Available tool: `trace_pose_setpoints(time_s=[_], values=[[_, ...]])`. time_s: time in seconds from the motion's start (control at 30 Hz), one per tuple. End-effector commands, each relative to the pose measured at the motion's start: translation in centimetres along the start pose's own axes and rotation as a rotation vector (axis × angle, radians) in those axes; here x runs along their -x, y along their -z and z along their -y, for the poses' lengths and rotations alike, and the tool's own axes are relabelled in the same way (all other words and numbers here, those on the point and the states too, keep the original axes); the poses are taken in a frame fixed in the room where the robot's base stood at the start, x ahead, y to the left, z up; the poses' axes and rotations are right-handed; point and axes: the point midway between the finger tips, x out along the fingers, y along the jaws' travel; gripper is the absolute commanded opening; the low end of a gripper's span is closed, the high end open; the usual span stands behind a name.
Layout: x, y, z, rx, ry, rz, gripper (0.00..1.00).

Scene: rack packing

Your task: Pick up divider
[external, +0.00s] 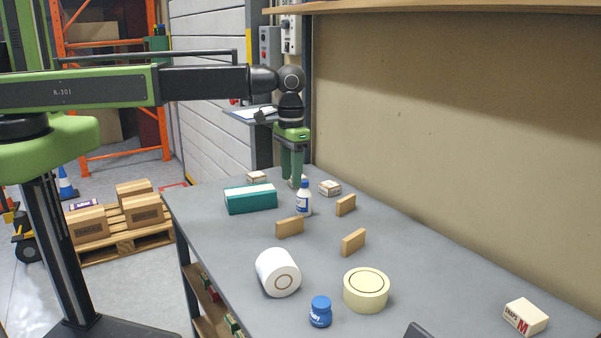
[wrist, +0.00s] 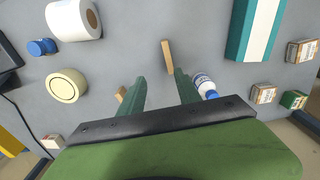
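Three light wooden dividers stand on the grey table: a front-left divider (external: 290,227), a back-right divider (external: 346,205) and a front-right divider (external: 353,242). My gripper (external: 292,182) points down over the back of the table, behind the white bottle (external: 304,198). In the wrist view my gripper (wrist: 159,76) is open, with nothing between its green fingers. One divider (wrist: 167,57) shows just beyond the fingertips, near the right finger. Another divider (wrist: 121,94) lies left of the left finger, partly hidden by it. The third is not visible there.
A teal box (external: 250,199) and small cartons (external: 330,188) are near the bottle. A white roll (external: 278,273), a cream tape roll (external: 366,290), a blue jar (external: 320,312) and a white box (external: 525,317) stand nearer the camera. A wall borders the table's right side.

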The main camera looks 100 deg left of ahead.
Motion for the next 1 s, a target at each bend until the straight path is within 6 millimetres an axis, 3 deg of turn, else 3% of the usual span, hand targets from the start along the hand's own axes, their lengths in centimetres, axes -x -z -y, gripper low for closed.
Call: trace_pose_setpoints(time_s=[0.03, 0.1, 0.33, 0.83, 1.0], values=[[1.3, 0.4, 1.2, 0.017, 0.000, 0.000, 0.40], [1.4, 0.7, 2.1, 0.030, 0.000, 0.000, 0.40], [0.1, 0.7, 2.2, 0.031, 0.000, 0.000, 0.40], [-10.1, 0.7, 2.1, 0.029, 0.000, 0.000, 0.40], [-11.5, 0.6, 2.1, 0.029, 0.000, 0.000, 0.40]])
